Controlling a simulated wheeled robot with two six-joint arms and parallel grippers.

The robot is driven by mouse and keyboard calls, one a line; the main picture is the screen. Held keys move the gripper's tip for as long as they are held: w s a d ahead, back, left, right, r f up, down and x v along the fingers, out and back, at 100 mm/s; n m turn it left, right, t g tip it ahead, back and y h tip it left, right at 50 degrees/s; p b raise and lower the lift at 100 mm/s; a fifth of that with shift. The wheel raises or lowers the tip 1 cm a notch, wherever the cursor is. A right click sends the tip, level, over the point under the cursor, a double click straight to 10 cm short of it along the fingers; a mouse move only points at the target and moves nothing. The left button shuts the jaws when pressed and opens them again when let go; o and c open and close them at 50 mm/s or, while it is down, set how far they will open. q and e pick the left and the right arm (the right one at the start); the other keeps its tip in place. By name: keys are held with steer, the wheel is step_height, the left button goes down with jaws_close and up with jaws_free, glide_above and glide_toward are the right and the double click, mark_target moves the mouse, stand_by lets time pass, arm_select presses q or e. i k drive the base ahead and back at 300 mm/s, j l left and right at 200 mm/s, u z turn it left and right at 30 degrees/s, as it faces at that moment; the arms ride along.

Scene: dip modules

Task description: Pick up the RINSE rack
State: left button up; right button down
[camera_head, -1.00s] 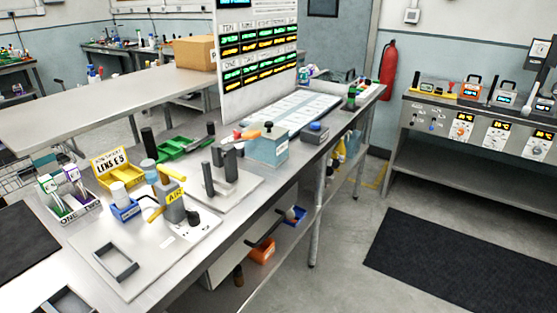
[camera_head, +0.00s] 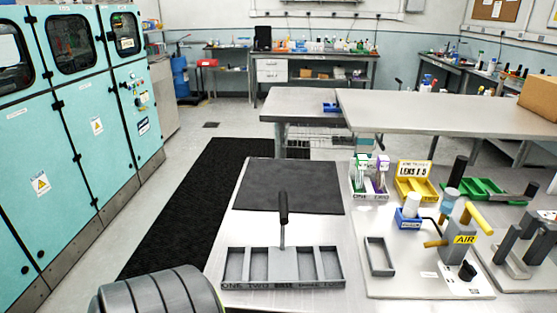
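No rack with a readable RINSE label shows in the head view. A grey compartment tray (camera_head: 258,285) with a tall black-gripped handle (camera_head: 283,208) stands upright on the near bench edge. Neither of my grippers is in view.
A black mat (camera_head: 290,186) lies behind the tray. To the right are a grey frame (camera_head: 379,257), yellow LENS bin (camera_head: 415,186), blue bin (camera_head: 408,220) and AIR fixture (camera_head: 464,239). Teal cabinets (camera_head: 75,140) stand left, with a black floor mat (camera_head: 186,205) between.

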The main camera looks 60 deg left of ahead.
mark_target(282, 266)
steer(key=u, duration=1.75)
